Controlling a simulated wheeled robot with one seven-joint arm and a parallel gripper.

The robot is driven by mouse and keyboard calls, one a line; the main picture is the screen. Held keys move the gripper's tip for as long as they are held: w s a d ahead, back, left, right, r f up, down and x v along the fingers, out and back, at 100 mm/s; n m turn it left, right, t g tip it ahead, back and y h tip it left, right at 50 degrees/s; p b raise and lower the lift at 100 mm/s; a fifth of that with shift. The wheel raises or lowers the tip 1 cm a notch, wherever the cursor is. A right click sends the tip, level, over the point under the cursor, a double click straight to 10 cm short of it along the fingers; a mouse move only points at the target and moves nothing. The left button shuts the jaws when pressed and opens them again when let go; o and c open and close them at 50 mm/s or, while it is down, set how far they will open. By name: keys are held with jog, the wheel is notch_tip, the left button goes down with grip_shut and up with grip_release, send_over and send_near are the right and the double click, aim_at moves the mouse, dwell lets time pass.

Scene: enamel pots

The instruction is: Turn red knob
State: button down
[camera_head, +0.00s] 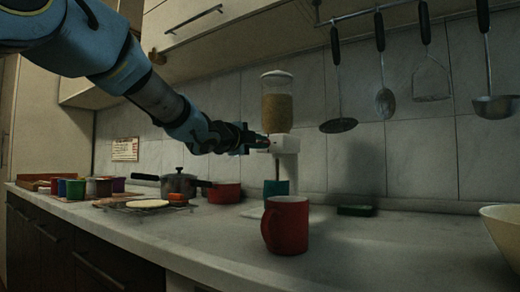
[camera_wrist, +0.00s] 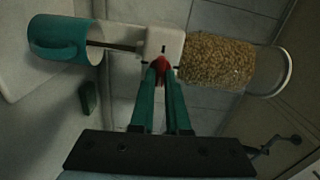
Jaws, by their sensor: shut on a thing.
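The red knob (camera_wrist: 161,66) is on the front of the white body (camera_head: 286,145) of a grain dispenser, whose clear container (camera_head: 277,108) is filled with grain. My gripper (camera_wrist: 160,68) is shut on the red knob, its two green fingers meeting at it in the wrist view. In the head view my gripper (camera_head: 262,141) reaches the dispenser from the left, and the knob is mostly hidden there. A teal mug (camera_wrist: 62,40) stands under the dispenser's outlet. It also shows in the head view (camera_head: 276,188), partly behind a red mug.
The red mug (camera_head: 286,226) stands in front on the counter. Pots (camera_head: 179,185) and several coloured cups (camera_head: 76,188) are at the left. A pale bowl (camera_head: 502,230) is at the right edge. Utensils (camera_head: 384,100) hang above. The counter's front right is clear.

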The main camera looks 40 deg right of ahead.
jog(key=shift+m, duration=0.3)
jog(key=c, duration=0.9)
grip_release()
jog(key=v, duration=1)
jog(key=shift+a, duration=0.35)
jog(key=shift+o, duration=0.2)
jog(key=shift+s, duration=0.1)
